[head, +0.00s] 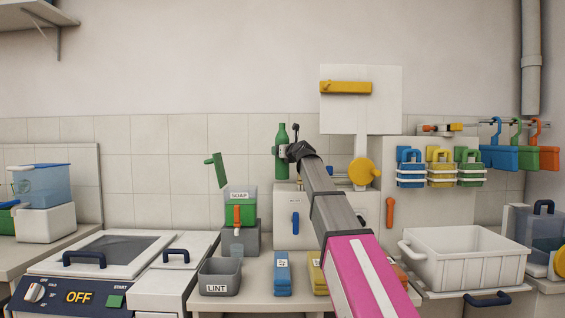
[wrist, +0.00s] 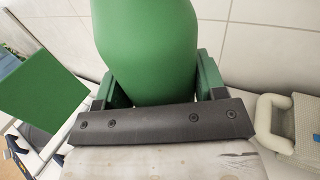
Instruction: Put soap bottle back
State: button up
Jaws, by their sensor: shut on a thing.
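The green soap bottle (head: 281,139) stands upright in the head view, held in the air in front of the tiled wall. My gripper (head: 293,151) is shut on it, reaching up from the lower right. In the wrist view the green bottle (wrist: 148,45) fills the middle, with the dark gripper (wrist: 155,90) bar across its lower part and a finger at either side. The grey dispenser labelled SOAP (head: 240,195) is lower left of the bottle. Its green lid (head: 215,170) is raised; a green panel also shows in the wrist view (wrist: 40,90).
A grey LINT bin (head: 220,277) and blue and yellow boxes stand on the front counter. A white basket (head: 465,255) is at right. A white panel with a yellow handle (head: 345,88) rises behind my arm. Blue, yellow and green containers (head: 440,167) hang at right.

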jog(key=shift+f, duration=2.15)
jog(key=o, duration=1.3)
jog(key=v, duration=1.2)
